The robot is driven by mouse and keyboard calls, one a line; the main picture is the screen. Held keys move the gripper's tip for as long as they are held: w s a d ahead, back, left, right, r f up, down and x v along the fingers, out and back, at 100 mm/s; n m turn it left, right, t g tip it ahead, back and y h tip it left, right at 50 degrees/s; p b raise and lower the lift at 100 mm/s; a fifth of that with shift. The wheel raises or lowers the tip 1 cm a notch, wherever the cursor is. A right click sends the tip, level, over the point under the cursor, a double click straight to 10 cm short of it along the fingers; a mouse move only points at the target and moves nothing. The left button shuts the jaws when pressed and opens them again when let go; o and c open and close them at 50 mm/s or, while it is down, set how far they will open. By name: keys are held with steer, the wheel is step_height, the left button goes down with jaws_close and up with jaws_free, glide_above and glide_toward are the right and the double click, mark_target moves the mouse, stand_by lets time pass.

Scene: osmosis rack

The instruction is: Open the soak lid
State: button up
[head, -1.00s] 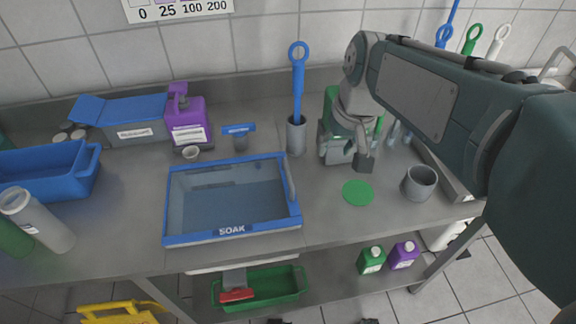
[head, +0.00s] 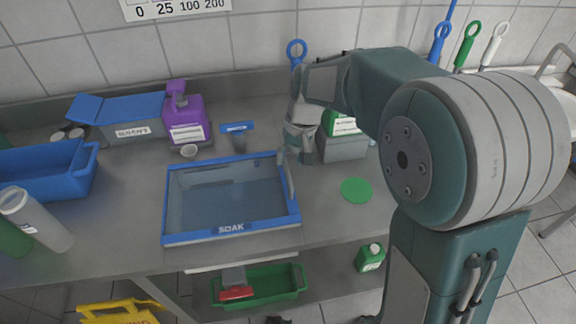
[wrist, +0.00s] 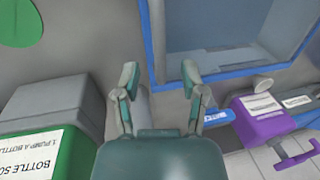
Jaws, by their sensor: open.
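The soak basin (head: 232,232) is a shallow box with a blue rim marked SOAK, on the steel bench. Its lid (head: 225,200) is a clear bluish pane lying flat and closed in the frame. A grey bar handle (head: 291,182) stands along the lid's right edge. My gripper (head: 288,158) is just above and behind the basin's back right corner, close to the handle. In the wrist view my gripper (wrist: 160,78) has its two fingers spread, with the blue rim (wrist: 156,45) just past the fingertips. Nothing shows gripped between them. Whether a finger touches the handle is hidden.
A purple jug (head: 184,115) and a blue-handled scraper (head: 238,135) stand behind the basin. A grey box with a green front (head: 342,140) is right of my gripper. A green disc (head: 356,190) lies on clear bench right of the basin. A blue bin (head: 45,172) is at left.

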mark_target(287, 170)
steer(key=shift+a+f, duration=0.15)
steer(key=shift+f, duration=0.65)
steer(key=shift+a+f, duration=0.15)
steer(key=shift+f, duration=0.65)
jaws_close()
steer(key=shift+r, duration=0.1)
